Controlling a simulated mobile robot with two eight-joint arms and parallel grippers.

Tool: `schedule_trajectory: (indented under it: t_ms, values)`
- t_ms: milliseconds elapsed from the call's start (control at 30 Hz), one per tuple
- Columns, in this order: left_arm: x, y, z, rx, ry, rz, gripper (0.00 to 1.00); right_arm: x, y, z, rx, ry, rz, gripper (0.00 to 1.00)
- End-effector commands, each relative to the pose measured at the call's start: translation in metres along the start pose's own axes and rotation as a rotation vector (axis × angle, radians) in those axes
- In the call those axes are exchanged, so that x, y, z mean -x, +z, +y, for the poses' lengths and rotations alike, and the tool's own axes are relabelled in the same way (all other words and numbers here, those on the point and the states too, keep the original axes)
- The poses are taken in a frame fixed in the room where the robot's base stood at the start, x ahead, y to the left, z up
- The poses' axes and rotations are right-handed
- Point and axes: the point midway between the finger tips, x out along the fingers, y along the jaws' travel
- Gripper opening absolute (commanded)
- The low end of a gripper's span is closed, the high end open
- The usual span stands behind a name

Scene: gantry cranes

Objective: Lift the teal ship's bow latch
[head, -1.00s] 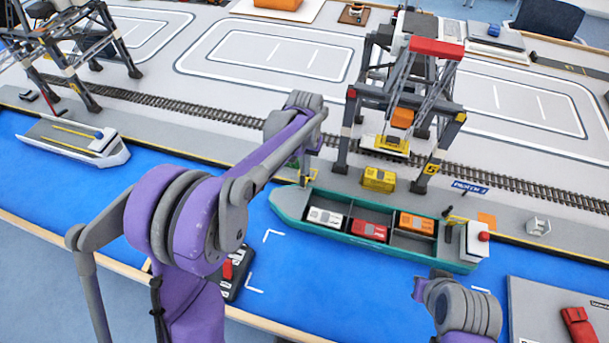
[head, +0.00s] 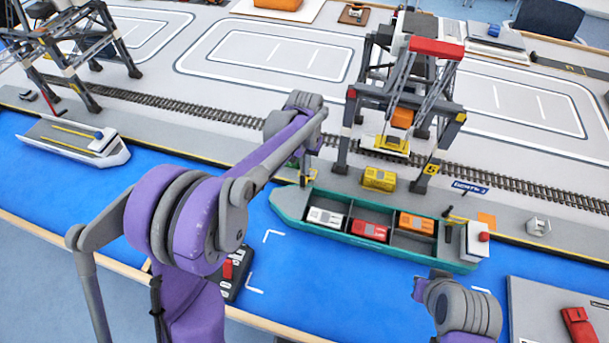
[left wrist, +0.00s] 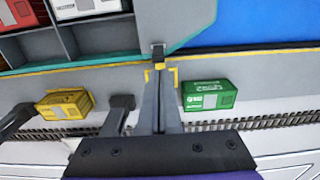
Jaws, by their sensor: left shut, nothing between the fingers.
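The teal ship (head: 360,238) floats along the quay with its bow at the left. In the left wrist view its teal bow edge (left wrist: 200,28) shows at the top. A small dark block (left wrist: 158,52), which looks like the bow latch, sits at the quay edge by the bow, near a yellow bracket (left wrist: 149,76). My left gripper (left wrist: 160,75) is shut and empty, its fingertips just below the dark block; I cannot tell whether they touch. In the head view my left gripper (head: 304,168) is small and partly hidden beside the bow.
A green container (left wrist: 208,95) stands right of my fingers and a yellow container (left wrist: 64,104) left. A gantry crane (head: 400,100) stands over the quay behind the ship. Rails (head: 200,109) run along the quay. Blue water (head: 225,185) lies open left of the bow.

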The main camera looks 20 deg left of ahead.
Motion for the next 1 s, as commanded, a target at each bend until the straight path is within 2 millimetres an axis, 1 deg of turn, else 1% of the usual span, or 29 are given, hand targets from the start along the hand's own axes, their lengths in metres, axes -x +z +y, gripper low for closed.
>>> schedule_trajectory:
  t_ms: [567,1000]
  values:
    - [0.000,0.001,0.000,0.000,0.000,0.000,0.00,0.000,0.000,0.000,0.000,0.000,0.000,0.00]
    - [0.000,0.021,0.000,0.000,0.000,0.000,0.00,-0.004,0.004,0.000,0.000,0.000,-0.003,0.00]
